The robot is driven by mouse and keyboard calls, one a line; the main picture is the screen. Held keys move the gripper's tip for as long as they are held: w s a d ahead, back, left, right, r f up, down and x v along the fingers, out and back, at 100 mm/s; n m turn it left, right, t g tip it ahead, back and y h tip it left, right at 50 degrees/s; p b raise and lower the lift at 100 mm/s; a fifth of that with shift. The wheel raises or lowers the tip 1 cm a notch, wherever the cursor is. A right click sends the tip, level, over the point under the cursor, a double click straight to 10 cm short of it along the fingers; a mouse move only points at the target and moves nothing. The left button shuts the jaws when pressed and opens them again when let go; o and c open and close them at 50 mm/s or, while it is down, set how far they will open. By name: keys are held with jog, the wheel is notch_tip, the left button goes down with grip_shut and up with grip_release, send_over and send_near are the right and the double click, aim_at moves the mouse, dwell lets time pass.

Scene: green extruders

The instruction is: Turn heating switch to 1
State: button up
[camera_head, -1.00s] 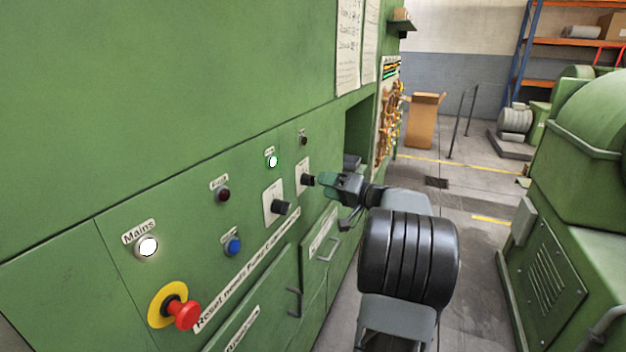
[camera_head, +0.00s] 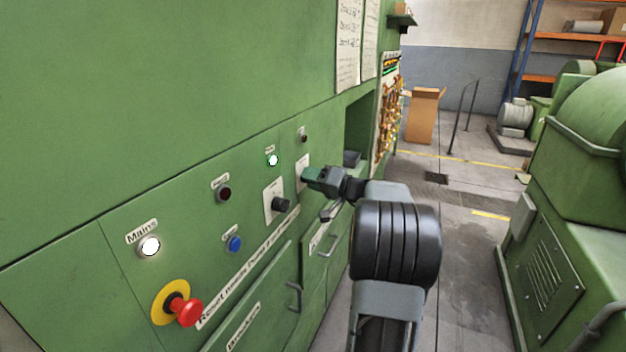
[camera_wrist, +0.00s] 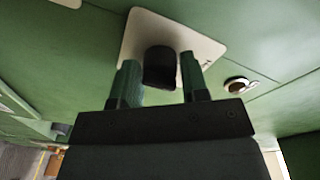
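Two rotary switches with black knobs on white plates are on the green panel. The left one (camera_head: 280,205) is uncovered in the head view. The right one shows its plate (camera_head: 301,171), but my gripper (camera_head: 312,175) hides its knob. In the wrist view, the black knob (camera_wrist: 160,66) sits on its white plate (camera_wrist: 195,45) between the two green fingers of my gripper (camera_wrist: 159,78). The fingers stand apart, one on each side of the knob. The left finger is very close to it and a narrow gap shows at the right. The knob's setting cannot be read.
A lit green lamp (camera_head: 272,160), a dark button (camera_head: 223,194), a blue button (camera_head: 234,244), a white Mains lamp (camera_head: 149,246) and a red emergency stop (camera_head: 186,311) are nearby. A drawer handle (camera_head: 327,246) projects below.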

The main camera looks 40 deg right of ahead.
jog(key=c, duration=0.5)
jog(key=shift+m+b, duration=0.3)
jog(key=shift+m, duration=0.9)
jog(key=m, duration=0.3)
jog(key=shift+r+g, duration=0.15)
jog(key=shift+g, duration=0.25)
jog(key=m+p, duration=0.3)
jog(key=m, duration=0.2)
jog(key=shift+r+m, duration=0.1)
jog(key=shift+m, duration=0.3)
jog(key=o, duration=0.9)
